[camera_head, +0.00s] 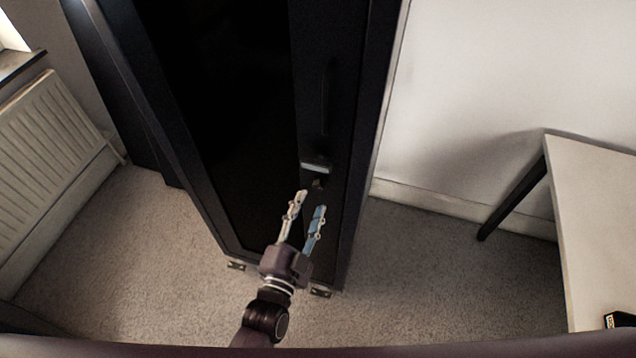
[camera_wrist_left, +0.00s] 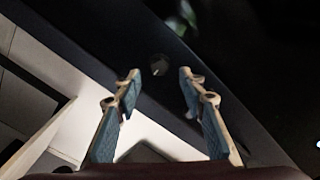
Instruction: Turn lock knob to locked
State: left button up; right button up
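In the left wrist view the knob (camera_wrist_left: 159,64) is a small dark round shape between and beyond the fingertips. My left gripper (camera_head: 311,199) is open and empty, its fingers pointing at the knob from just below. It also shows in the left wrist view (camera_wrist_left: 158,75), with the fingers apart on both sides of the knob. Contact with the knob cannot be made out. My right gripper is not in view.
A long dark handle (camera_head: 326,98) runs up the cabinet above the knob. A white radiator (camera_head: 48,155) is at the left. A pale table (camera_head: 600,215) with a dark leg stands at the right. Carpet (camera_head: 440,275) lies clear between cabinet and table.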

aim_at(317, 188)
pick_arm(q)
jog(key=x, duration=0.4)
jog(key=shift+w+d, duration=0.1)
jog(key=shift+w, duration=0.05)
jog(key=shift+w+d+p, duration=0.1)
jog(key=shift+w+p, duration=0.2)
jog(key=shift+w, duration=0.05)
jog(key=shift+w+d, duration=0.1)
jog(key=shift+w, duration=0.15)
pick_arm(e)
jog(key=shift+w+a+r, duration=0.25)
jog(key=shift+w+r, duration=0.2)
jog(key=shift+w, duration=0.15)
pick_arm(q)
jog(key=shift+c, duration=0.5)
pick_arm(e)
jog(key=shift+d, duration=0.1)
pick_arm(q)
jog(key=shift+f, duration=0.1)
grip_shut()
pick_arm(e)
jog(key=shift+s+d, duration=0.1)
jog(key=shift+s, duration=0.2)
